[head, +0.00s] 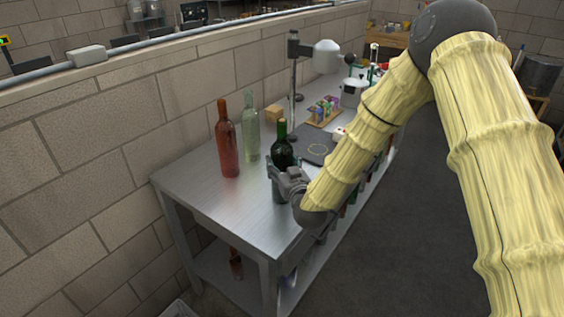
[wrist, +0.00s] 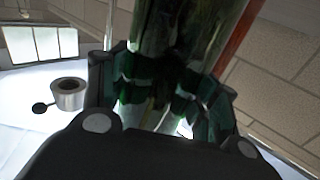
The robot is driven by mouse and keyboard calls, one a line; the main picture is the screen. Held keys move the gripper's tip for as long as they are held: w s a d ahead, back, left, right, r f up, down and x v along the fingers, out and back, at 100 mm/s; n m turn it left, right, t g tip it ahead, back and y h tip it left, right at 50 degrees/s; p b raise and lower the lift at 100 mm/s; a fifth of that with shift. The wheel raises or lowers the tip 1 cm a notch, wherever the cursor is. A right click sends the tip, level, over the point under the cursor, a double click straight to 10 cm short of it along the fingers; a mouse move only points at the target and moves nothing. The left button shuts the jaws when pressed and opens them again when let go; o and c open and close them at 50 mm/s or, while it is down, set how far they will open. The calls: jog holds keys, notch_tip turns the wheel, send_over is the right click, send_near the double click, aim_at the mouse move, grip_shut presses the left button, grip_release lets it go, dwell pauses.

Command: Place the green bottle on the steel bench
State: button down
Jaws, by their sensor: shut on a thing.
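A dark green bottle (head: 283,152) stands upright in my gripper (head: 279,178), near the front edge of the steel bench (head: 208,200). In the wrist view the green glass of the bottle (wrist: 180,35) fills the space between my two dark fingers, which are shut on it. My gripper and wrist hide part of the lower bottle in the head view. I cannot tell whether its base touches the bench top.
A red bottle (head: 228,142) and a pale clear-green bottle (head: 250,128) stand left of my gripper. A dark mat (head: 314,149), a small rack (head: 322,110) and a tan block (head: 273,113) lie behind. A brick wall (head: 110,130) runs along the left. The bench's near-left end is clear.

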jog(key=shift+c, duration=1.9)
grip_release()
jog(key=shift+s, duration=0.1)
jog(key=shift+r, duration=0.1)
jog(key=shift+s, duration=0.25)
jog(key=b+v, duration=0.3)
jog(key=v, duration=0.8)
jog(key=shift+s, duration=0.2)
jog(key=shift+d, duration=0.1)
